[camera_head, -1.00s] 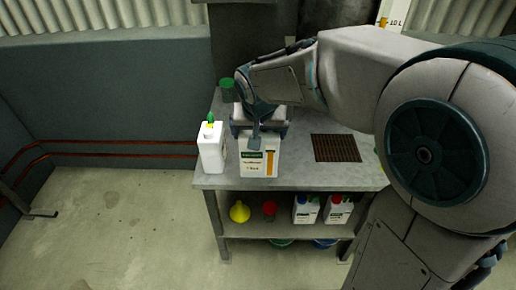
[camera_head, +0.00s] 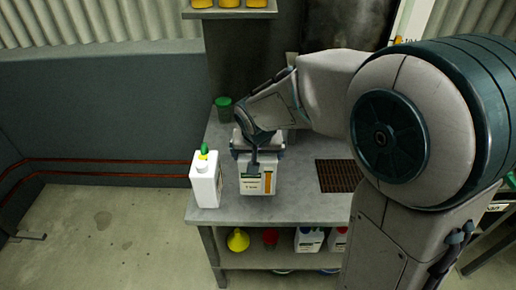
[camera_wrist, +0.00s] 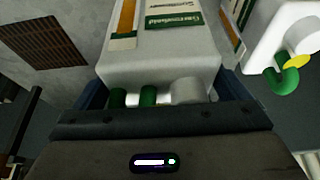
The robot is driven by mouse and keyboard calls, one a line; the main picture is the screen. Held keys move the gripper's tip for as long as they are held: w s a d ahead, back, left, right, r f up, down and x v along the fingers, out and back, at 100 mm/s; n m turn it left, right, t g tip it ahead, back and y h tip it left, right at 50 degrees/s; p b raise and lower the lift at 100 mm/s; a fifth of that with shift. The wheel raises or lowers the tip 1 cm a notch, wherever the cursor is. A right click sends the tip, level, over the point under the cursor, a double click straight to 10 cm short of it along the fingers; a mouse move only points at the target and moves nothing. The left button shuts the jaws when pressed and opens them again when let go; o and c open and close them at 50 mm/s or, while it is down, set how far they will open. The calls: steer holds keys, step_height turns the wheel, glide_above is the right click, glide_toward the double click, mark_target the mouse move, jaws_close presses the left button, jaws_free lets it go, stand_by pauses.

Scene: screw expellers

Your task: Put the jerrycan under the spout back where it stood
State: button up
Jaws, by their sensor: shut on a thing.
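My gripper (camera_head: 257,146) is shut on a white jerrycan (camera_head: 257,183) with a green and orange label. The jerrycan is upright on or just above the grey bench top; I cannot tell if it touches. In the wrist view the held jerrycan (camera_wrist: 160,55) fills the middle, with green parts between it and the gripper. A second white jerrycan (camera_head: 206,183), with a green and yellow top, stands just left of it at the bench's left edge. It also shows in the wrist view (camera_wrist: 270,35) at the right. I cannot make out a spout over either.
The bench (camera_head: 300,206) has a dark grate (camera_head: 338,176) to the right and a green-lidded container (camera_head: 224,109) at the back left. Its lower shelf holds a yellow funnel (camera_head: 238,240), a red item and white jugs (camera_head: 308,240). A shelf with yellow items (camera_head: 229,10) hangs above.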

mark_target(264, 184)
steer(key=shift+f, duration=1.95)
steer(key=shift+f+b, duration=0.2)
steer(key=shift+b, duration=0.25)
steer(key=o, duration=1.7)
steer(key=shift+r, duration=0.1)
